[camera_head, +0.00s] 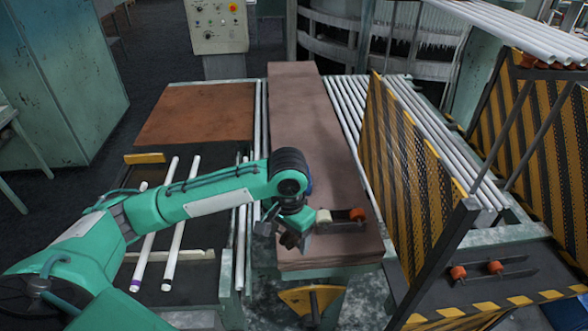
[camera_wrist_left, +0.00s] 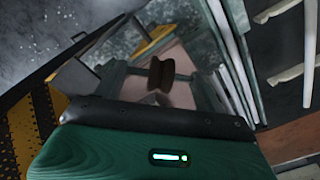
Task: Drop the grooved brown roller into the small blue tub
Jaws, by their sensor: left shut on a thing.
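The grooved brown roller (camera_wrist_left: 160,75) shows in the left wrist view, upright with a narrow waist between wider ends. My left gripper (camera_wrist_left: 160,84) is shut on it. In the head view my left gripper (camera_head: 290,238) points down near the front left edge of the long brown board, and the dark roller at its tips is hard to make out. I cannot make out the small blue tub; only a sliver of blue (camera_head: 309,186) shows beside my wrist, and I cannot tell what it is. My right gripper is not in view.
The long brown board (camera_head: 310,120) is mostly bare. An orange-ended rod (camera_head: 357,214) lies close right of my gripper. White tubes (camera_head: 177,215) lie on the left rack. A striped yellow-black panel (camera_head: 405,165) stands to the right. A yellow bracket (camera_head: 312,299) is at the front.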

